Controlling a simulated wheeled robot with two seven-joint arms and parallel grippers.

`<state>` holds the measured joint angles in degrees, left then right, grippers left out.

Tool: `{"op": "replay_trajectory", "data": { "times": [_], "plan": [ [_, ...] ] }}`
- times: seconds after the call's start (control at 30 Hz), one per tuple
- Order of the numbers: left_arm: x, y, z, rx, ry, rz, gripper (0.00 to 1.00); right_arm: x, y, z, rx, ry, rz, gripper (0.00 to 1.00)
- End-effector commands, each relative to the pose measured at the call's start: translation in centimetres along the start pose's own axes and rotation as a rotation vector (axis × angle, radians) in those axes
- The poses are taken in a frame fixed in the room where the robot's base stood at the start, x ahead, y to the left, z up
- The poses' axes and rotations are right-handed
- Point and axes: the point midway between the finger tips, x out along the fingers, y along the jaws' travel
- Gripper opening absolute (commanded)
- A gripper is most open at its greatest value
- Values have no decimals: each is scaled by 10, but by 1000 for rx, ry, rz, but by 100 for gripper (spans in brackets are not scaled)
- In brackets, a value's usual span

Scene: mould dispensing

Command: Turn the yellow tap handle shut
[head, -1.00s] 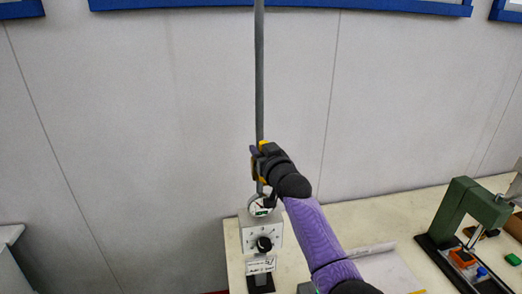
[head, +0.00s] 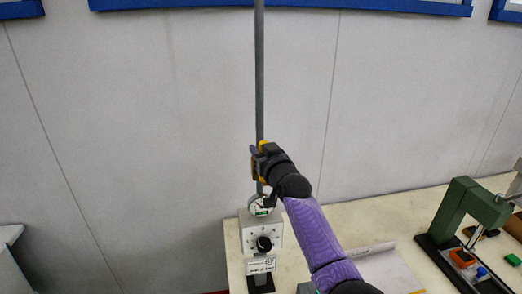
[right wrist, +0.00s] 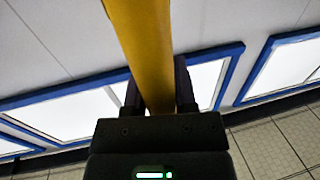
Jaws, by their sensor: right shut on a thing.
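The yellow tap handle (head: 263,146) shows in small pieces at the foot of the tall grey pipe in the head view. In the right wrist view the yellow handle (right wrist: 143,45) is a long bar running up out of the jaws. My right gripper (head: 258,162) is shut on the handle, with one dark finger on each side of it. The gripper hides much of the handle and the tap body in the head view. My left gripper is in neither view.
A round gauge (head: 262,205) sits just below my gripper, above a grey box with a black knob (head: 264,243). A green press (head: 462,212) stands on the table at the right, beside paper sheets (head: 385,268).

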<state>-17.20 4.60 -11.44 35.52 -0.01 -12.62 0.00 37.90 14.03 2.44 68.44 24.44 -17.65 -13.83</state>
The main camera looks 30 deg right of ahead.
Motion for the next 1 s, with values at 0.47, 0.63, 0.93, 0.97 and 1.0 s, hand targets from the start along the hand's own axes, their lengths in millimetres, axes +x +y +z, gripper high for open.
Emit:
{"op": "replay_trajectory", "data": {
  "times": [0.47, 0.63, 0.93, 0.97, 1.0],
  "plan": [
    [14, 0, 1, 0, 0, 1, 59, -3, 13, 4, 165, 31, 0, 0],
    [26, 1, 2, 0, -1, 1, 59, -5, 24, 8, 317, 60, 0, 0],
    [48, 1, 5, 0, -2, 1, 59, -8, 43, 17, 599, 116, 0, 0],
    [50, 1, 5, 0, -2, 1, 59, -9, 45, 18, 626, 121, 0, 0],
    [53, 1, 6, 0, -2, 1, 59, -9, 47, 20, 665, 129, 0, 0]
  ]
}}
